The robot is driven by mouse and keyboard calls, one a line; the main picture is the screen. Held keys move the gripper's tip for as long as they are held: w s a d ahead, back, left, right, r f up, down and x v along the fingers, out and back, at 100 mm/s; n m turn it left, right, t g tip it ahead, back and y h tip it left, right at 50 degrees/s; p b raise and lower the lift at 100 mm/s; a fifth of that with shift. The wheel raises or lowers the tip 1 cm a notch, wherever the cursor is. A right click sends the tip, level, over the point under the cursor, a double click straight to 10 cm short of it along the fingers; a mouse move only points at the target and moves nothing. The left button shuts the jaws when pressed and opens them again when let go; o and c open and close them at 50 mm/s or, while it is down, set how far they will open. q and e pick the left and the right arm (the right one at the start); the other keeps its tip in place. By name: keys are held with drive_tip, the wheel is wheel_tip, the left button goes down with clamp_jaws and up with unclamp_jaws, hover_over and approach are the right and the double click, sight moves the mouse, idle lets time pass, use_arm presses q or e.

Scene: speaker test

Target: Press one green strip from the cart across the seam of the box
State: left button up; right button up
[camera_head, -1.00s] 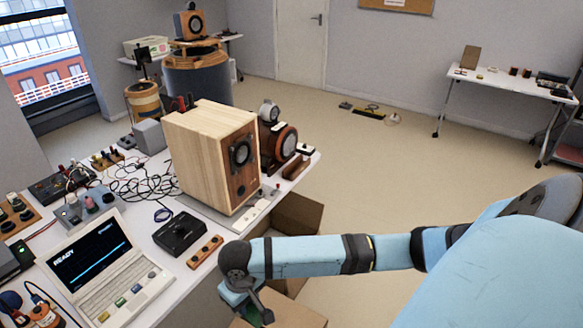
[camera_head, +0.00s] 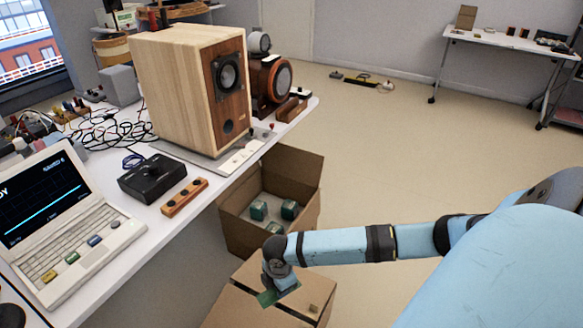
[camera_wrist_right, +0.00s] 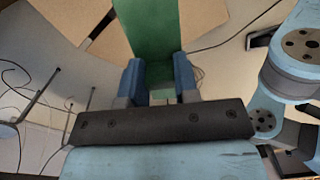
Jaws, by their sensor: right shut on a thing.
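My right gripper (camera_head: 279,284) is shut on a green strip (camera_head: 266,299), low in the head view. The strip also shows in the right wrist view (camera_wrist_right: 152,28), reaching away from between the blue fingers of the gripper (camera_wrist_right: 160,84). A closed cardboard box (camera_head: 235,305) is below the gripper, partly cut off by the bottom edge of the head view. The strip is over its top; I cannot tell whether it touches. The gripper and strip hide part of the top. I cannot make out the cart. My left gripper is not in view.
An open carton (camera_head: 241,229) with green blocks stands beyond the closed box. The bench (camera_head: 150,221) at left holds a wooden speaker (camera_head: 178,92), a laptop (camera_head: 62,228) and a black control box (camera_head: 152,178).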

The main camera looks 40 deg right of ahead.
sight(291, 308)
use_arm(q)
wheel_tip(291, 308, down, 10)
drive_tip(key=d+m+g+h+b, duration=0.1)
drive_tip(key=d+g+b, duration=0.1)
drive_tip(key=b, duration=1.1)
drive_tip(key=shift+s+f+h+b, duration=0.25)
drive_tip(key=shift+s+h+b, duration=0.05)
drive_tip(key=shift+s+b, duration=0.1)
use_arm(e)
drive_tip(key=shift+s+d+f+n, duration=0.1)
drive_tip(key=shift+d+f+n, duration=0.7)
drive_tip(key=shift+f, duration=2.3)
drive_tip(key=shift+s+d+f+n, duration=0.1)
drive_tip(key=shift+d+f+n, duration=0.7)
drive_tip(key=shift+f, duration=2.3)
drive_tip(key=shift+s+d+f+n, duration=0.1)
drive_tip(key=shift+d+f+n, duration=0.3)
drive_tip(key=shift+f+n, duration=1.75)
drive_tip(key=shift+f+m, duration=0.95)
drive_tip(key=shift+f, duration=0.15)
use_arm(q)
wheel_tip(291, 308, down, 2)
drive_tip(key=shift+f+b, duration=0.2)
drive_tip(key=shift+b, duration=0.85)
use_arm(e)
wheel_tip(291, 308, down, 5)
drive_tip(key=shift+f, duration=0.15)
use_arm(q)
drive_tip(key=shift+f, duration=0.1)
